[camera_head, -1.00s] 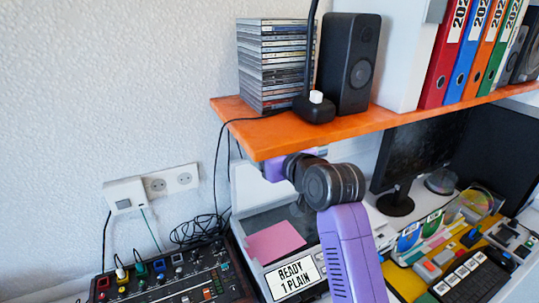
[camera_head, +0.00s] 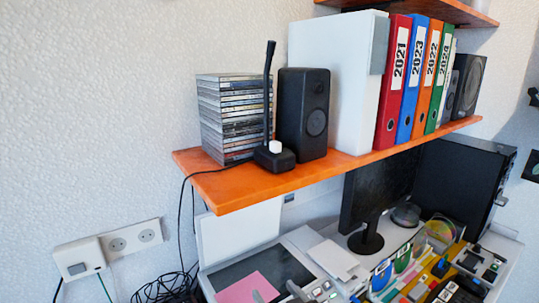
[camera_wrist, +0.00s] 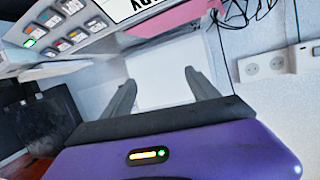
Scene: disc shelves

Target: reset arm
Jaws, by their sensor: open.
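My gripper (camera_wrist: 163,92) shows in the wrist view with its two dark fingers spread wide apart. Nothing is between them. Behind the fingers is a white panel (camera_wrist: 168,65). My purple gripper body fills the bottom of the wrist view. The rest of my arm is out of that view.
An orange shelf (camera_head: 235,192) hangs over the desk, holding a stack of disc cases (camera_head: 232,118), a black speaker (camera_head: 302,115) and several binders (camera_head: 395,85). A monitor (camera_head: 375,190) stands below. Wall sockets (camera_head: 133,238) are at left, with loose cables nearby.

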